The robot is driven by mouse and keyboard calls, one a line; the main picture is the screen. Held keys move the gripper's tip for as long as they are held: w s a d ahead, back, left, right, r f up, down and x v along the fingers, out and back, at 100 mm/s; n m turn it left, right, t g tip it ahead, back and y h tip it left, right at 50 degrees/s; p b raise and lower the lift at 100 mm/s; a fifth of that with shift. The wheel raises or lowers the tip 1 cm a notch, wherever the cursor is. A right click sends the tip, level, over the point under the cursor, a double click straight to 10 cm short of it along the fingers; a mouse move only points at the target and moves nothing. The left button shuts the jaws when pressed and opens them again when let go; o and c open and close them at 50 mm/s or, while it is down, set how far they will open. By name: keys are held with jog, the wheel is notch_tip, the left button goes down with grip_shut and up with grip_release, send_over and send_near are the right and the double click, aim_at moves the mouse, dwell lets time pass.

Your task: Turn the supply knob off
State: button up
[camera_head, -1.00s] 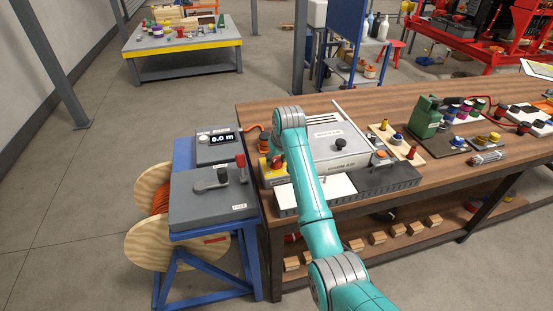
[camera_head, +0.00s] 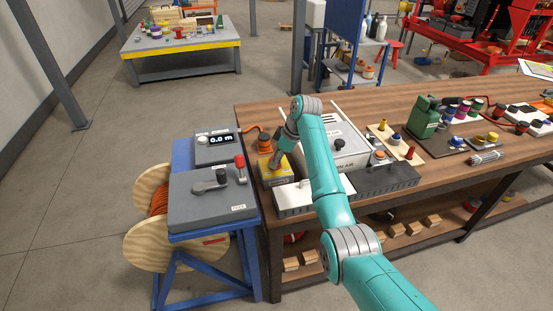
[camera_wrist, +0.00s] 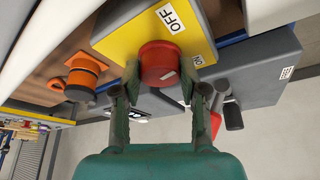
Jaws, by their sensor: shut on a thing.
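The supply knob (camera_wrist: 158,64) is red and round with a small pale mark on its face. It sits on a yellow-topped box (camera_wrist: 118,45) with an OFF label (camera_wrist: 171,19) and a second, partly hidden label beside the knob. My gripper (camera_wrist: 160,78) has its two fingers on either side of the knob and is shut on it. In the head view the yellow box (camera_head: 263,168) stands at the bench's left end, and my gripper (camera_head: 281,158) is over it, hiding the knob.
An orange knob-like part (camera_head: 264,141) stands behind the yellow box. To the left is a grey panel with a crank (camera_head: 208,185) and a red-topped lever (camera_head: 240,163). A white-topped block (camera_head: 300,198) lies in front, and a grey hot-air unit (camera_head: 345,155) stands close on the right.

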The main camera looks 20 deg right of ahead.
jog(key=n+g, duration=0.1)
jog(key=n, duration=0.2)
jog(key=n+g, duration=0.1)
jog(key=n, duration=0.2)
jog(key=shift+w, duration=0.2)
jog(key=shift+y, duration=0.3)
jog(key=o, duration=1.1)
jog(key=shift+o, duration=0.2)
jog(key=v, duration=1.2)
jog(key=shift+w, duration=0.25)
